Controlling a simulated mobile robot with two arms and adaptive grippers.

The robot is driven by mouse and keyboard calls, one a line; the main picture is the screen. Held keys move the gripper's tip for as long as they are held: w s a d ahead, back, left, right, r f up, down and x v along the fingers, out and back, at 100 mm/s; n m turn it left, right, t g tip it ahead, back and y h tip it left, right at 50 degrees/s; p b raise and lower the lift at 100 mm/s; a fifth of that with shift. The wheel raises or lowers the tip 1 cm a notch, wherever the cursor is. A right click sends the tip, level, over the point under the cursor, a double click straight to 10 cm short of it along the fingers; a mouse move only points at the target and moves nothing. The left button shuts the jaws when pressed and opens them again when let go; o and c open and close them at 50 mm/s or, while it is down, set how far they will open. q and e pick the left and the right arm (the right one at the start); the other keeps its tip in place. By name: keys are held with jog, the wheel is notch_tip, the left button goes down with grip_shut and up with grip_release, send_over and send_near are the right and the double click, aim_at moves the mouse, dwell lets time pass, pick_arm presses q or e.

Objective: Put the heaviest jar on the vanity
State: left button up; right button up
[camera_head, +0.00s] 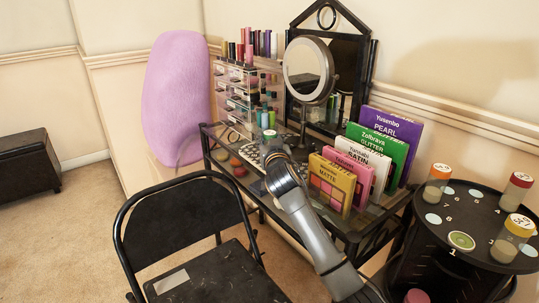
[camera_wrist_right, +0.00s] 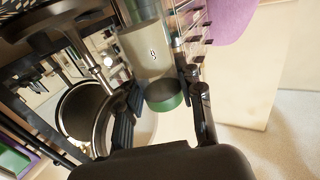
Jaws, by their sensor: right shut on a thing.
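The vanity (camera_head: 222,171) is a black-framed glass table against the wall. My right gripper (camera_head: 270,143) is over its left part, shut on a jar with a green lid (camera_head: 269,133). In the right wrist view, my right gripper (camera_wrist_right: 164,104) has its fingers on either side of the green lid (camera_wrist_right: 164,96), and the clear jar body (camera_wrist_right: 147,50) with pale contents appears upside down. Whether the jar's base touches the vanity is hidden. Other jars, with an orange lid (camera_head: 441,171), a red lid (camera_head: 522,180) and a yellow lid (camera_head: 520,224), stand on a round black table (camera_head: 480,215). My left gripper is out of view.
A round mirror (camera_head: 304,68), a clear cosmetics organizer (camera_head: 232,92), a white keyboard-like item (camera_head: 248,158) and upright palette boxes (camera_head: 333,183) crowd the vanity. A black folding chair (camera_head: 190,225) stands in front. A green-rimmed disc (camera_head: 461,240) lies on the round table.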

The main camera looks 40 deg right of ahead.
jog(key=shift+w+d+f, duration=0.1)
jog(key=shift+w+f, duration=0.1)
jog(key=shift+f, duration=0.05)
jog(key=f, duration=0.1)
jog(key=f+b, duration=0.1)
jog(key=f, duration=0.1)
jog(key=shift+w+d, duration=0.1)
jog(key=shift+w, duration=0.1)
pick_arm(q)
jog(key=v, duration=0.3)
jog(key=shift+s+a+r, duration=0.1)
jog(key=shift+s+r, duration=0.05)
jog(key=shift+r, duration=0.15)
pick_arm(e)
jog(key=shift+f, duration=0.3)
jog(key=shift+f, duration=0.1)
jog(key=shift+f+b, duration=0.15)
jog(key=shift+b, duration=0.15)
jog(key=o, duration=1.2)
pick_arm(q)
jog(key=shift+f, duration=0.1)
